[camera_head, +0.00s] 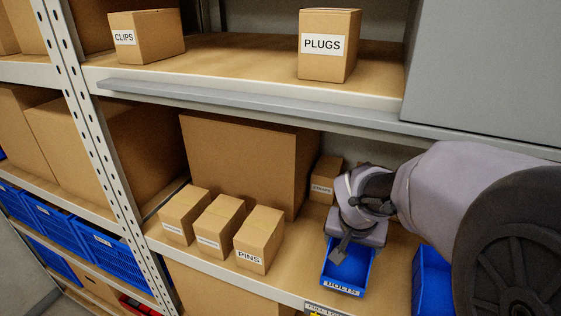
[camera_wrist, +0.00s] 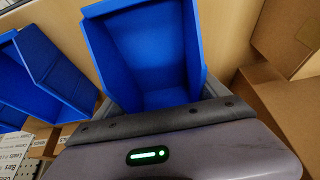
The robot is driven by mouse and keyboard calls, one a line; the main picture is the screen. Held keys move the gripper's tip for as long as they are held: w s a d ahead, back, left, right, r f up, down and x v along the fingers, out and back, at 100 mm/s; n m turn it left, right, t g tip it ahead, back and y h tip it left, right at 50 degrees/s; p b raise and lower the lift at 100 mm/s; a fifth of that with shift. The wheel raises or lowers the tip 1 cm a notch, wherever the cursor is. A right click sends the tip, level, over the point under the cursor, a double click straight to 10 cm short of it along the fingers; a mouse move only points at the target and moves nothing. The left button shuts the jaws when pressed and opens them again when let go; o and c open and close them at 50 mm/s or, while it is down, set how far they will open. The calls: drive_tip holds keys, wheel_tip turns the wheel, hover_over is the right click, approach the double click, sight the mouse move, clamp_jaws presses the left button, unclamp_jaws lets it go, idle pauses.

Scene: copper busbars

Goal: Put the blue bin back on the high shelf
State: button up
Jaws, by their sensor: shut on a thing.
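A small open blue bin (camera_head: 345,274) with a white label on its front is at the front of the lower shelf (camera_head: 280,278). My gripper (camera_head: 341,247) reaches down into it from above and is shut on it. In the wrist view the bin (camera_wrist: 150,45) looks empty and lies just beyond my gripper's housing; the fingertips are hidden there. I cannot tell whether the bin touches the board. The high shelf (camera_head: 235,62) is above, with a wide bare stretch between the CLIPS box (camera_head: 155,38) and the PLUGS box (camera_head: 328,45).
A second blue bin (camera_head: 430,282) stands close to the right. Several small cartons, including the PINS box (camera_head: 259,240), stand to the left. A large carton (camera_head: 240,160) is behind. A grey lip (camera_head: 250,97) edges the high shelf; a grey panel (camera_head: 485,70) closes its right side.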

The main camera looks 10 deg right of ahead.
sight(350, 253)
wheel_tip(350, 253, down, 3)
drive_tip(key=shift+w+f, duration=0.15)
drive_tip(key=shift+f, duration=0.05)
drive_tip(key=shift+w+d, duration=0.1)
drive_tip(key=shift+d, duration=0.05)
